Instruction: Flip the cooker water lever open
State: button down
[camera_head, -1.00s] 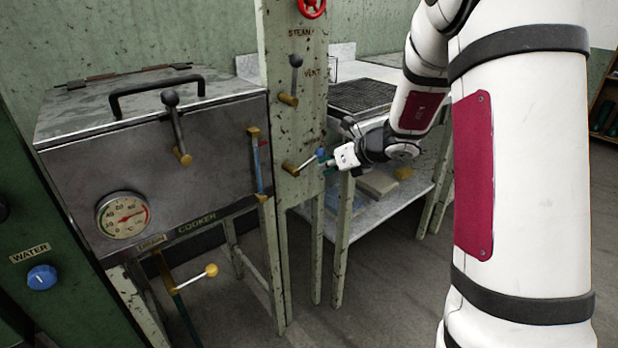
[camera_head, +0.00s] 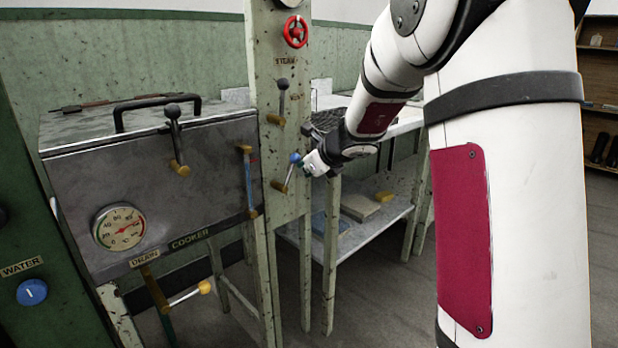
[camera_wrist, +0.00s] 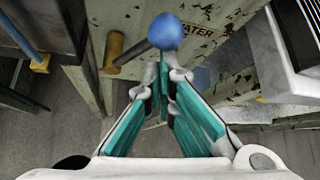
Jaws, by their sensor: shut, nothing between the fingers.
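The cooker water lever (camera_head: 288,175) sits low on the pale green post (camera_head: 262,100). It has a brass pivot, a metal rod and a blue ball, and it slants steeply up and to the right. My gripper (camera_head: 305,164) is shut and empty beside the blue ball, on its right, at nearly the same height. In the wrist view the blue ball (camera_wrist: 166,31) shows just beyond my closed fingertips (camera_wrist: 163,76), with part of a WATER label behind it. I cannot tell for sure whether the fingertips touch the lever.
Higher on the post are a black-knobbed lever (camera_head: 283,95) and a red wheel (camera_head: 295,31). The cooker (camera_head: 120,190) stands left, with a gauge, another black-knobbed lever (camera_head: 174,125) and a yellow-knobbed drain lever (camera_head: 190,293). A shelved table (camera_head: 385,205) stands behind my arm.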

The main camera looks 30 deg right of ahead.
jog(key=shift+s+a+r, duration=0.2)
jog(key=shift+a+r, duration=0.15)
jog(key=shift+a, duration=0.3)
jog(key=shift+s+a+r, duration=0.2)
jog(key=shift+a+r, duration=0.15)
jog(key=shift+a, duration=0.25)
jog(key=shift+a+r, duration=0.1)
jog(key=shift+a, duration=0.05)
send_near(291, 171)
jog(key=s+f, duration=0.2)
jog(key=s, duration=0.3)
jog(key=shift+w+d+f, duration=0.15)
jog(key=shift+w+d, duration=0.05)
jog(key=shift+d, duration=0.1)
dwell(0.4)
